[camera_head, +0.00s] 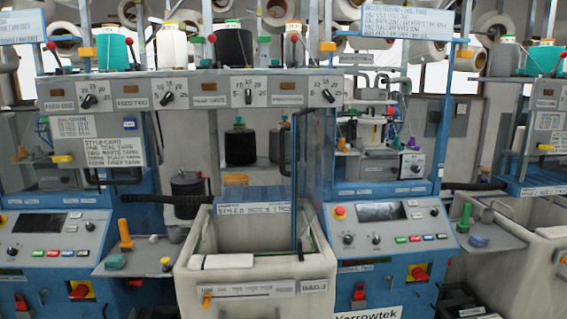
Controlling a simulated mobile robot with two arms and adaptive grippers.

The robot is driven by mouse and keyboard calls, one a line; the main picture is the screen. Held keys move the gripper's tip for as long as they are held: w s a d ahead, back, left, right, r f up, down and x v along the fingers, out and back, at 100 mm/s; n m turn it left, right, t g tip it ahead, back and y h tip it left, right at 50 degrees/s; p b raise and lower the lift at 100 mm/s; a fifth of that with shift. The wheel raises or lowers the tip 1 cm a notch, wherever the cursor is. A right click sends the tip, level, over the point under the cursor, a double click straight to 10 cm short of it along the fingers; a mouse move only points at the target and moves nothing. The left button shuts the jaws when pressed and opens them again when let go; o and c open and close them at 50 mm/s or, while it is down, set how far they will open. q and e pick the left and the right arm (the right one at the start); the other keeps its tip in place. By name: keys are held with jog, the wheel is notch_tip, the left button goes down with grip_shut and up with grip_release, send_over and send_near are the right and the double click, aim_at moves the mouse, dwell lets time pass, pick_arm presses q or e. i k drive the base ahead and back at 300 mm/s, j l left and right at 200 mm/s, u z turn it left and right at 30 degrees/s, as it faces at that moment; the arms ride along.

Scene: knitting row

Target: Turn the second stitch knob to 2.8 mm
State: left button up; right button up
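A grey rail (205,88) runs across the upper middle of the head view. It carries a row of black pointer knobs with printed scales. The second knob's pointer is tilted. The scale figures are too small to read surely, and I cannot tell which knob is the stitch knob meant. Neither gripper is in view.
A pale bin (235,262) stands below the rail, with a clear upright panel (312,160) above it. Sloped control consoles flank it, left (50,240) and right (390,228). Yarn cones (172,48) stand above the rail. A style card (113,145) hangs at left.

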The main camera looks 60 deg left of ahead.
aim_at(416, 169)
jog(key=k+j+u, duration=0.1)
jog(key=j+u, duration=0.3)
jog(key=j, duration=0.85)
jog(key=j+u, duration=0.35)
jog(key=j, duration=0.9)
